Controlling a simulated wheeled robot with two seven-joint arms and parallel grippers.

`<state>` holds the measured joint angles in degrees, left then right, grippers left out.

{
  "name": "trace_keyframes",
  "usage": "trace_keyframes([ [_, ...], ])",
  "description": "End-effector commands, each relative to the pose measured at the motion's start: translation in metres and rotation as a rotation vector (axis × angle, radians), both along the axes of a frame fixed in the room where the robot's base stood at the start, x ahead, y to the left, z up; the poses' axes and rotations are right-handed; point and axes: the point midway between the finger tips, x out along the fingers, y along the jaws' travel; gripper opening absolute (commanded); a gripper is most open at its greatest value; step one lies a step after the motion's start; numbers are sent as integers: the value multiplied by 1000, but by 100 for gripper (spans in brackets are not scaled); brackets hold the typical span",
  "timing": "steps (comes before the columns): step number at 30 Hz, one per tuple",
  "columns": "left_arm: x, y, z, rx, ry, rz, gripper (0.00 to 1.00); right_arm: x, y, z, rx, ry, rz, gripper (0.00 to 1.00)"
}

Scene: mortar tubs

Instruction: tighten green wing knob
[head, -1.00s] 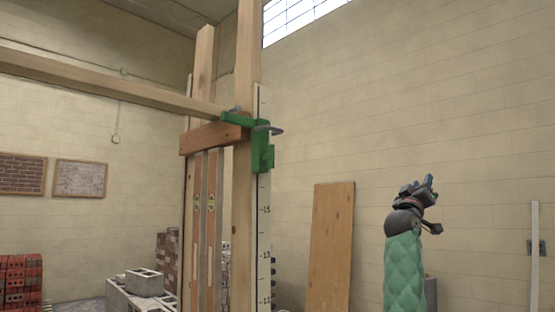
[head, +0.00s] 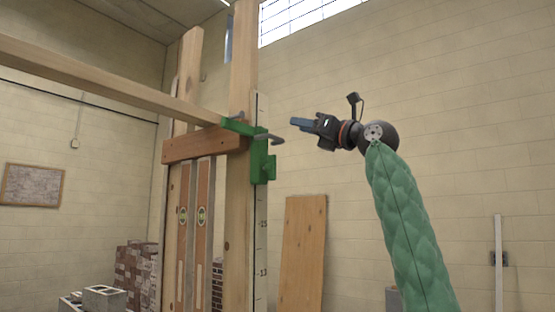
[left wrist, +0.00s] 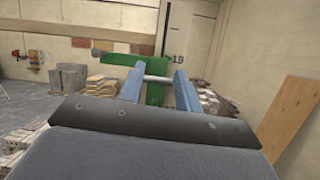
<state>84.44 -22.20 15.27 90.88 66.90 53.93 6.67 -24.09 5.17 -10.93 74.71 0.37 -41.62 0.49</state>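A green clamp (head: 262,165) sits on an upright wooden post, near where a long horizontal board meets it. A grey curved bar (head: 272,139) sticks out of its right side. I cannot clearly tell the wing knob from the rest of the green part. My left gripper (head: 297,123) points left at the clamp, a little to its right and apart from it in the head view. In the left wrist view its two blue fingers (left wrist: 158,78) are spread, with the green clamp (left wrist: 122,60) beyond and a grey bar between them. My right gripper is not in view.
The post (head: 239,200) carries a white scale strip on its right side. A short brown crosspiece (head: 203,146) joins the uprights. Two levels stand behind the post. A wooden board (head: 303,255) leans on the back wall. Blocks and bricks (head: 134,268) lie at lower left.

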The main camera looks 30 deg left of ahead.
Motion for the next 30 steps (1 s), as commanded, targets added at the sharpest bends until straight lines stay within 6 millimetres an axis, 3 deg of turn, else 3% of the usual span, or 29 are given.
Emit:
trace_keyframes([
  [3, 3, 9, -31, -175, -29, -33, 34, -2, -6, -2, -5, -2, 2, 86],
  [9, 3, 13, -64, -349, -46, -32, 34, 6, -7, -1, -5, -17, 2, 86],
  [16, 3, 20, -68, -381, -58, -26, 34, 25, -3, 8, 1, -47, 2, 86],
  [19, 4, 30, -67, -380, -57, -26, 34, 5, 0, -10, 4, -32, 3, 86],
  [30, 7, 71, -66, -376, -55, -24, 34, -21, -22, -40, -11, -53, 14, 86],
])
